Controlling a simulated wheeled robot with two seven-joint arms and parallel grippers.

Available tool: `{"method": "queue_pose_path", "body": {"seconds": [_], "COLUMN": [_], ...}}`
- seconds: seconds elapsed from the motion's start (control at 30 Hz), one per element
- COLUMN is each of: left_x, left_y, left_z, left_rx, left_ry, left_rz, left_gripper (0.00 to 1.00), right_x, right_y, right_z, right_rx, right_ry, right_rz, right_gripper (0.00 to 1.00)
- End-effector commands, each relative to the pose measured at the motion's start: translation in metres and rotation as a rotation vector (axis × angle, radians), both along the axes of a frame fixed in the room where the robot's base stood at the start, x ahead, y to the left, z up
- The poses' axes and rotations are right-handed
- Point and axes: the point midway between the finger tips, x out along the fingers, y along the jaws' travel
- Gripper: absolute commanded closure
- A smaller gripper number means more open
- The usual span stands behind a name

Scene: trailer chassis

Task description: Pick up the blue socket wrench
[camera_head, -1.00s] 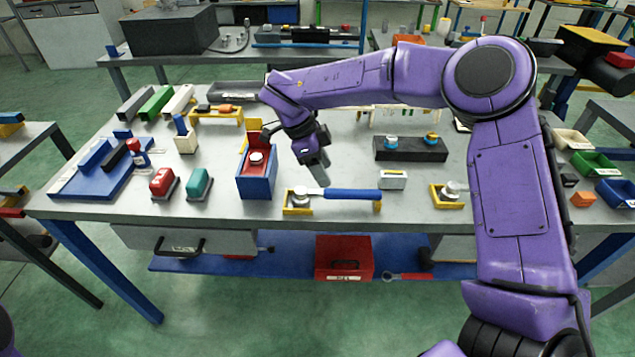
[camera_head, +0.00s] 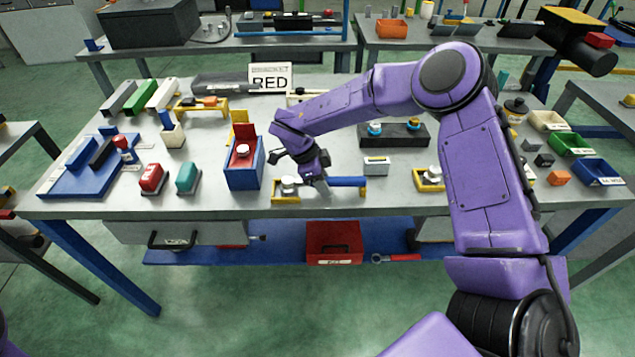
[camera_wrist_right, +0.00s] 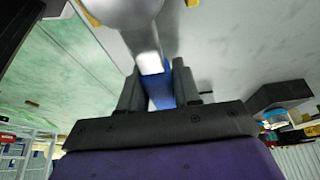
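The blue socket wrench (camera_head: 348,181) lies across yellow supports near the front edge of the workbench. Its silver head (camera_head: 289,184) is at the left support and its blue handle points right. My right gripper (camera_head: 319,187) is down at the wrench, between the head and the visible part of the handle. In the right wrist view, the wrench (camera_wrist_right: 158,84) runs between the two fingers of my right gripper (camera_wrist_right: 163,88). I cannot tell whether the fingers press on it. My left gripper is not in view.
A blue box (camera_head: 243,172) with a red inside stands left of the wrench. A small white block (camera_head: 376,166) and a yellow holder (camera_head: 430,180) are to the right. A black block with knobs (camera_head: 410,134) is behind. Bare bench lies in front.

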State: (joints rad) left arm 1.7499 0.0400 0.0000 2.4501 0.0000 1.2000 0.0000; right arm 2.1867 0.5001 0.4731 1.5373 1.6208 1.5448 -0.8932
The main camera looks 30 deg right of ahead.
Motion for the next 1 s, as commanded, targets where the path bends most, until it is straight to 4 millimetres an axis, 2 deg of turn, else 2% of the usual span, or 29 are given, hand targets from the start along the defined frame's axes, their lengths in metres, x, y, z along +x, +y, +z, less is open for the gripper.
{"method": "queue_pose_path", "body": {"seconds": [0.37,0.47,0.6,0.83,1.0], "left_x": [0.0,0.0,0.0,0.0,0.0], "left_y": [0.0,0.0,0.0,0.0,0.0], "left_z": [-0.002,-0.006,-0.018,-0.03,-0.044], "left_rx": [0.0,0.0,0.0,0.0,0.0], "left_ry": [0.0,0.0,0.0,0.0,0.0], "left_rz": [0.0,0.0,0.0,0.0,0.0], "left_gripper": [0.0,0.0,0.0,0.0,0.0], "right_x": [0.0,0.001,0.001,-0.016,-0.034], "right_y": [0.0,0.0,0.001,0.048,0.094], "right_z": [0.002,0.009,0.032,0.089,0.109], "right_rx": [0.001,0.001,0.0,0.0,-0.001], "right_ry": [-0.003,-0.006,-0.007,-0.008,-0.004], "right_rz": [0.0,0.0,0.0,0.004,0.004], "right_gripper": [1.0,1.0,1.0,1.0,1.0]}}
